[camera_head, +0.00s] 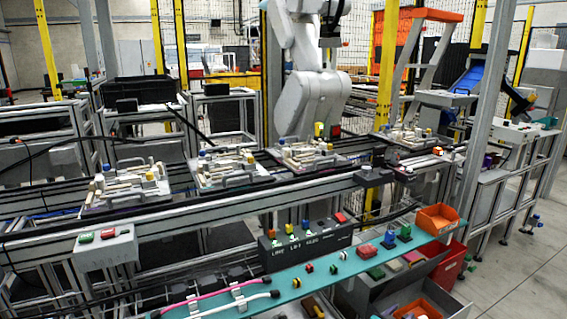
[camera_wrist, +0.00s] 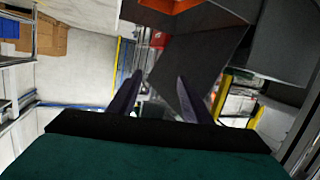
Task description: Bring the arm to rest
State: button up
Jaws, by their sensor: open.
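My gripper (camera_wrist: 160,76) shows in the wrist view as two dark fingers, spread apart with nothing between them. Behind the fingers is a dark grey panel (camera_wrist: 200,65), out of reach as far as I can tell. The head view does not clearly show my gripper. In the head view, several pallet fixtures (camera_head: 232,170) with pale parts and grey handles sit along the conveyor (camera_head: 190,211).
A white robot arm (camera_head: 312,100) stands behind the conveyor. A teal shelf (camera_head: 318,275) in front carries buttons and small coloured parts. An orange bin (camera_head: 437,219) sits at its right end. A grey post (camera_head: 482,120) rises at right. Open floor (camera_head: 525,270) lies at far right.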

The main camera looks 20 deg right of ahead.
jog(key=w+a+n+t+y+p, duration=0.25)
jog(key=w+a, duration=0.35)
jog(key=a, duration=0.5)
jog(key=w+a+n+t+y+p, duration=0.2)
jog(key=w+a+n+y, duration=0.25)
jog(key=a, duration=0.75)
jog(key=s+a+f+n+y+p, duration=0.1)
jog(key=a+f+n+y+p, duration=0.15)
jog(key=a, duration=0.95)
jog(key=s+a+f+n+y+p, duration=0.15)
jog(key=a+y, duration=0.25)
jog(key=a, duration=0.8)
jog(key=s+a+f+n+g+y+p, duration=0.3)
jog(key=s+a+g, duration=0.5)
jog(key=s+a, duration=0.65)
jog(key=s+d+r+g+h, duration=0.1)
jog(key=s+d+g, duration=0.1)
jog(key=s, duration=0.8)
jog(key=s+d+r+m+g+h, duration=0.1)
jog(key=s+g, duration=0.4)
jog(key=s, duration=0.5)
jog(key=shift+d+r+b, duration=0.2)
jog(key=shift+d+b, duration=0.25)
jog(key=shift+d, duration=0.35)
